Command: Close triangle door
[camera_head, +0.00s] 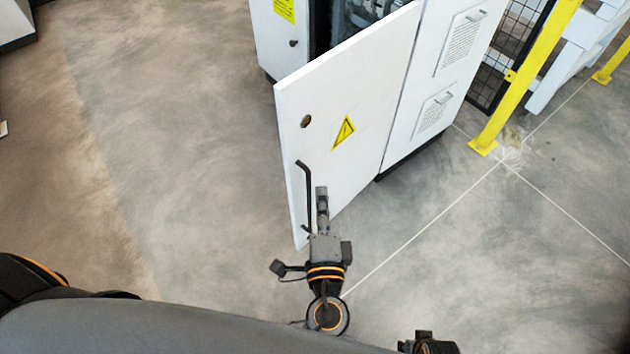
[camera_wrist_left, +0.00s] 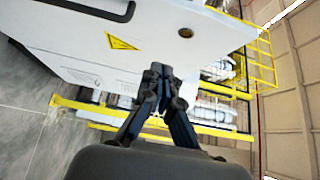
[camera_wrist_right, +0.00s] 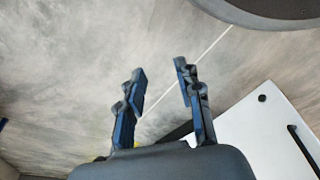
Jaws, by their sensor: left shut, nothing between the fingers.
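The white cabinet door (camera_head: 350,95) with the yellow triangle sign (camera_head: 343,132) stands open, swung out from the cabinet. It has a black bar handle (camera_head: 305,185) and a dark round lock hole near its free edge. My left gripper (camera_head: 321,190) is shut and empty, over the lower part of the door near the handle; I cannot tell whether it touches. In the left wrist view the shut fingers (camera_wrist_left: 158,72) point toward the door face (camera_wrist_left: 150,20), with the triangle sign beyond. My right gripper (camera_wrist_right: 158,68) is open and empty, over the floor, with a white panel with a handle at right.
The cabinet (camera_head: 440,80) stands behind the door, with document holders on its side and a dark opening inside. A yellow post (camera_head: 525,75) and mesh fence stand at upper right. The grey floor (camera_head: 180,150) left of the door is clear.

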